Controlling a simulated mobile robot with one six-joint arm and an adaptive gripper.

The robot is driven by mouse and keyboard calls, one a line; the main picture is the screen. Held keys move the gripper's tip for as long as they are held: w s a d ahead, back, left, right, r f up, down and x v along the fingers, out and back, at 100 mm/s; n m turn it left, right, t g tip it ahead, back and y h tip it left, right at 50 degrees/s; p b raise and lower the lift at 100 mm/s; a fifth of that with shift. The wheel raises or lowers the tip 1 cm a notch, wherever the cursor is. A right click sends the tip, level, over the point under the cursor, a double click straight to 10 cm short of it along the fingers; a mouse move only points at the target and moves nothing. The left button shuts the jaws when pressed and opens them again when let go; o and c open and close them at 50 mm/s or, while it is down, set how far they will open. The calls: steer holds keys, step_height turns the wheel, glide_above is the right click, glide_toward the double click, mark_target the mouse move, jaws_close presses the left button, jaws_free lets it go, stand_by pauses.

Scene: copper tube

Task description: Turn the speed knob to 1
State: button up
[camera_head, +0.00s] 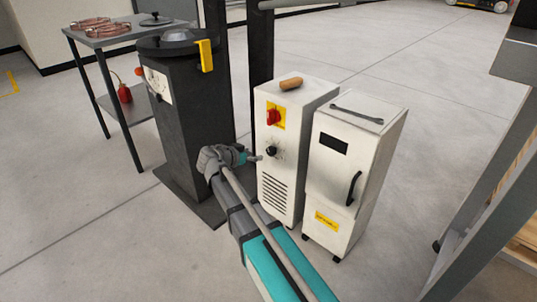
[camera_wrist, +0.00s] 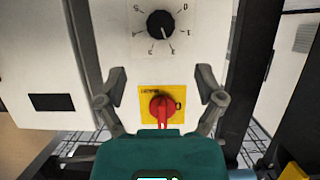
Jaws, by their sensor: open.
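The speed knob (camera_head: 272,151) is a round black knob on the front of the white control cabinet (camera_head: 285,96). In the wrist view the knob (camera_wrist: 160,24) is near the top, ringed by tick marks and small numerals that appear upside down. A pale mark shows on the knob, but I cannot read its setting for sure. My gripper (camera_head: 254,158) is in front of the cabinet, left of the knob. In the wrist view its fingers (camera_wrist: 158,82) are spread wide, with nothing between them, and the knob is beyond their tips.
A red rotary switch (camera_wrist: 162,108) on a yellow plate sits above the knob on the cabinet; it also shows in the head view (camera_head: 272,117). A second white cabinet (camera_head: 337,160) stands to the right. A black column machine (camera_head: 185,110) stands at left, close to my arm.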

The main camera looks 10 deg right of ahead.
mark_target(269, 151)
steer(key=b+x, duration=0.3)
steer(key=x, duration=0.7)
steer(key=shift+d, duration=0.1)
steer(key=shift+c, duration=0.3)
steer(key=c, duration=1.1)
steer(key=shift+a+r, duration=0.1)
steer(key=shift+a, duration=0.35)
steer(key=shift+w+d, duration=0.1)
steer(key=shift+d, duration=0.3)
